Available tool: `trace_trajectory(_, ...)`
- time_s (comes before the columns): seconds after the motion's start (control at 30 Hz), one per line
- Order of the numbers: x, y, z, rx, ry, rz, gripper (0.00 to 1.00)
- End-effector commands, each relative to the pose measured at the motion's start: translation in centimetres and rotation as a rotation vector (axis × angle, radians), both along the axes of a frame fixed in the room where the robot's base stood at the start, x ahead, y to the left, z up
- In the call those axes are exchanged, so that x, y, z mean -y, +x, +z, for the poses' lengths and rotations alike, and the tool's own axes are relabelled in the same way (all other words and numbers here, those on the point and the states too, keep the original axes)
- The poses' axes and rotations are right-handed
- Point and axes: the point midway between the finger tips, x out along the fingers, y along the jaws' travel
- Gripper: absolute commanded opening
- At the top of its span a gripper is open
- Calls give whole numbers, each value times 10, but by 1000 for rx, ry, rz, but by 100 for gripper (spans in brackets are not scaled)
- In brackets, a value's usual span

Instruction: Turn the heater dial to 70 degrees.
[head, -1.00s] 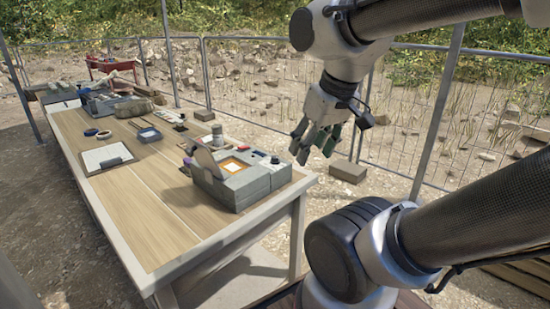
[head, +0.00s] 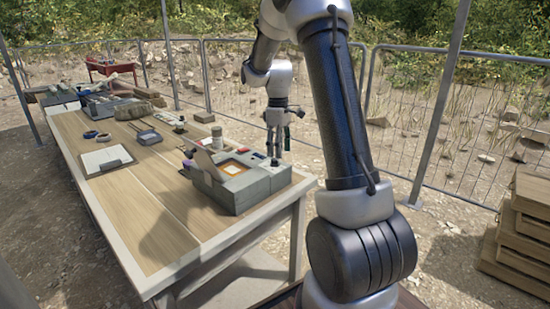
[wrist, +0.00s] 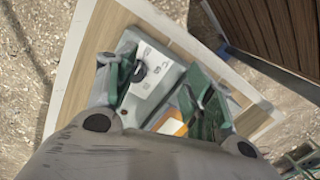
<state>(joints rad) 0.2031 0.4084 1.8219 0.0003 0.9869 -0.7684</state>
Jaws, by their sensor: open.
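The heater is a grey box (head: 240,192) at the near right end of the table. Its top holds an orange-framed square (head: 233,168) and an open flap. In the wrist view a dark knob, apparently the dial (wrist: 138,72), sits on a pale marked panel (wrist: 152,78) of the box. My gripper (head: 278,145) points down just behind the box's right end in the head view. In the wrist view its green-padded fingers (wrist: 160,92) are spread and empty above the box, with the dial close to the left finger. The dial's setting is too small to read.
A wire fence stands behind. Stacked wooden crates (head: 520,235) stand at the right. The table's near left part is clear.

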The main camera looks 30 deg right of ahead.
Motion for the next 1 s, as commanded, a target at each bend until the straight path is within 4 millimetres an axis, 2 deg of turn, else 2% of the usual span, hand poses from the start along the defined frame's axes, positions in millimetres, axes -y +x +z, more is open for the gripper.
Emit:
trace_trajectory(0.03,3,17,2,20,1,82,52)
trace_trajectory(0.13,7,38,19,69,-4,247,52)
trace_trajectory(0.37,8,40,20,76,3,468,52)
trace_trajectory(0.47,8,40,11,74,4,485,52)
trace_trajectory(0.8,7,39,-43,74,4,483,52)
trace_trajectory(1.0,8,40,-55,78,2,482,52)
